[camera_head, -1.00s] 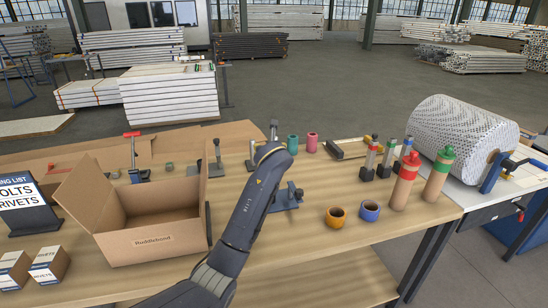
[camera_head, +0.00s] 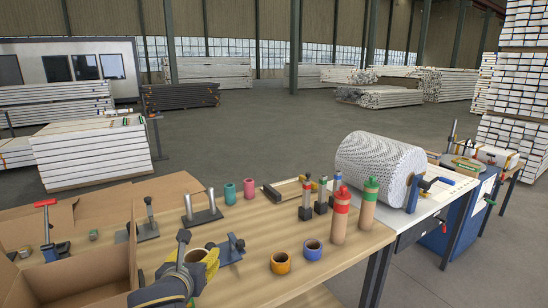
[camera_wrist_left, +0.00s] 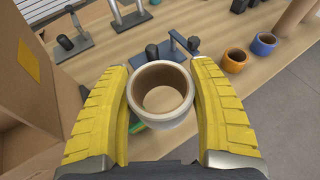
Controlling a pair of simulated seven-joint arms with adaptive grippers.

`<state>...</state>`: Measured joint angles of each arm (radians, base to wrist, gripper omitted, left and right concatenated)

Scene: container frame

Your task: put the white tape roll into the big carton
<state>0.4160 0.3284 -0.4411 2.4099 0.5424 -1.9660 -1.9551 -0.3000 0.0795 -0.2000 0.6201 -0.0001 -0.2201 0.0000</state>
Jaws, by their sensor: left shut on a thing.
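My left gripper (camera_wrist_left: 161,110) has its yellow fingers shut on the white tape roll (camera_wrist_left: 162,118) in the left wrist view, one finger on each side. The roll has a white outside and a brown core, and I look down into its opening. In the head view my left gripper (camera_head: 193,265) is above the table, and the roll (camera_head: 197,256) shows partly between its fingers. The big carton (camera_head: 95,275) stands open at the lower left of the head view, left of the gripper. Its wall also shows at the left edge of the left wrist view (camera_wrist_left: 25,70). My right gripper does not show.
An orange roll (camera_head: 280,263) and a blue roll (camera_head: 312,250) stand right of the gripper. A blue clamp (camera_head: 231,248) is close behind it. Red-capped (camera_head: 340,215) and green-capped (camera_head: 368,203) bottles stand farther right.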

